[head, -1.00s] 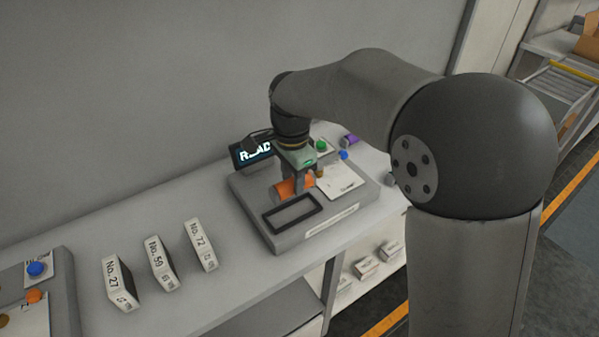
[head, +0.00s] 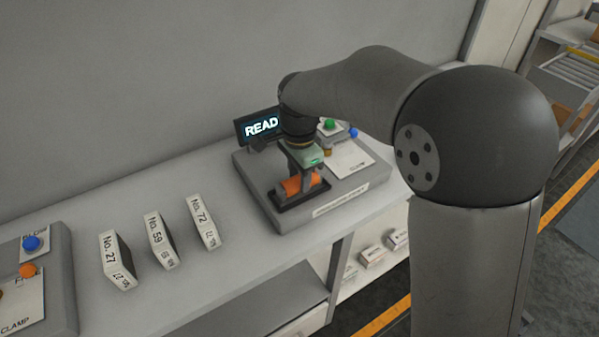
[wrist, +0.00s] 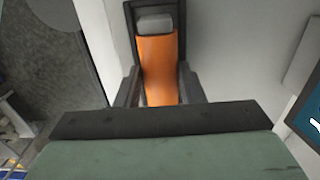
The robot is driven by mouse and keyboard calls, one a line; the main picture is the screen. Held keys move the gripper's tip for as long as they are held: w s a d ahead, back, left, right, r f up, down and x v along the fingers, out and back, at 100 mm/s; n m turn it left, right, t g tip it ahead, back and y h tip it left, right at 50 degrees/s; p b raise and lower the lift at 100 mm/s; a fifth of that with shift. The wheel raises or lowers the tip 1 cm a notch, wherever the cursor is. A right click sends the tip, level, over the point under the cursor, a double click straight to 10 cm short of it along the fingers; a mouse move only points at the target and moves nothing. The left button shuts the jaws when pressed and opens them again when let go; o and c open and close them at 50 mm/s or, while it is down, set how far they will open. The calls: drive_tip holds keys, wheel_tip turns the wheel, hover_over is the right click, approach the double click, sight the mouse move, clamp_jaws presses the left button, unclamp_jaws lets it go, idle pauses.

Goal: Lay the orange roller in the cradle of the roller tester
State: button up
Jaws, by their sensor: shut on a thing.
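The orange roller (head: 293,186) is in my gripper (head: 300,188), over the black-framed cradle (head: 283,205) on the grey roller tester (head: 265,212). In the wrist view the orange roller (wrist: 158,68) lies between my two dark fingers (wrist: 160,92), lined up with the long side of the dark cradle frame (wrist: 129,20). A grey block shows at the frame's far end. The roller appears in or just above the cradle; I cannot tell whether it touches the bottom. My gripper hides part of the cradle.
The tester's screen (head: 262,127) shows "READ". Green (head: 329,124) and blue (head: 353,132) knobs stand at its back right. Boxes No. 27 (head: 117,260), No. 59 (head: 160,242) and No. 72 (head: 203,222) stand to the left. Another grey unit (head: 62,290) is at the far left.

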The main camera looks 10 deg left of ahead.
sight(299, 177)
drive_tip(key=shift+f+b, duration=0.35)
drive_tip(key=shift+f, duration=0.2)
idle(0.4)
drive_tip(key=o, duration=1.1)
drive_tip(key=shift+o, duration=0.2)
wheel_tip(299, 177, up, 17)
drive_tip(key=shift+r, duration=0.2)
